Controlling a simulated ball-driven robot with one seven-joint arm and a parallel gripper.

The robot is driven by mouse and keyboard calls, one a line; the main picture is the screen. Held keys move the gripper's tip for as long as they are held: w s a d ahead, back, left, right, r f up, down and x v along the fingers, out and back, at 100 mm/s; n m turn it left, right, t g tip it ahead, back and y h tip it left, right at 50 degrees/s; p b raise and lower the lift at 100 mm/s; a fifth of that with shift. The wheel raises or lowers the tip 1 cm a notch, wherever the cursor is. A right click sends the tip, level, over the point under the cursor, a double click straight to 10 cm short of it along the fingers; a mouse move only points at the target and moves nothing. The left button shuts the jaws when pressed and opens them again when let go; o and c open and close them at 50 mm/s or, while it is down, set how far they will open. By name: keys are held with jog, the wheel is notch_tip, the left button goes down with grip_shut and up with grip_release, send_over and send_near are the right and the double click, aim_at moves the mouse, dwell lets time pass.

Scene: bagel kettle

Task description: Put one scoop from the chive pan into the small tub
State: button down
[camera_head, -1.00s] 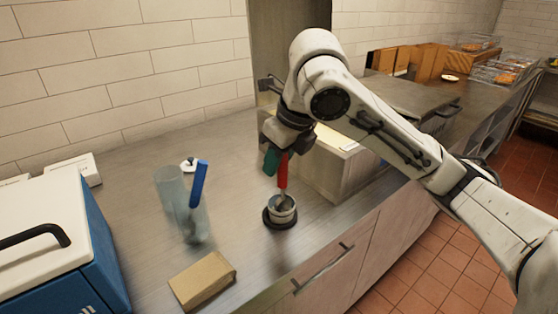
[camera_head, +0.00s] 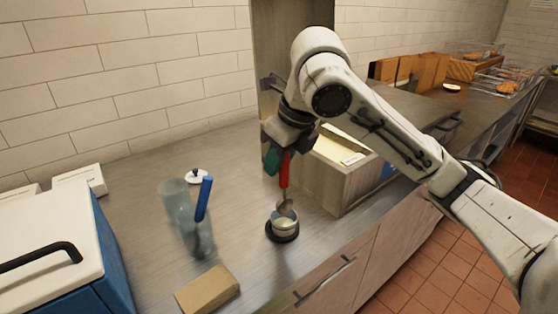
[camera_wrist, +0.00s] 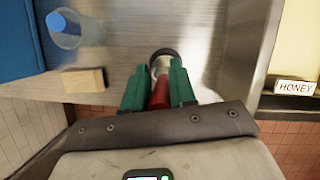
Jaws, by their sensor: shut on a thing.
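My gripper (camera_head: 278,160) is shut on the red handle of a scoop (camera_head: 284,172), and its green fingers show on both sides of the handle in the wrist view (camera_wrist: 160,82). The scoop's metal bowl (camera_head: 287,208) hangs down at the rim of a small round tub (camera_head: 283,226). I cannot tell whether it touches the rim or what it holds. The tub is pale inside and stands on a dark round base on the metal counter; it shows partly behind the scoop in the wrist view (camera_wrist: 162,60). I cannot make out a chive pan.
A clear container with a blue-handled tool (camera_head: 204,198) and another clear container (camera_head: 174,197) stand left of the tub. A cardboard-coloured block (camera_head: 207,289) lies in front. A blue-and-white cooler (camera_head: 50,250) is far left. A bin with a label (camera_head: 352,158) rises right of the tub.

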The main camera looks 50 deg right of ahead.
notch_tip(320, 180, up, 6)
jog(key=p, duration=0.3)
jog(key=shift+f+p, duration=0.25)
jog(key=shift+p, duration=0.15)
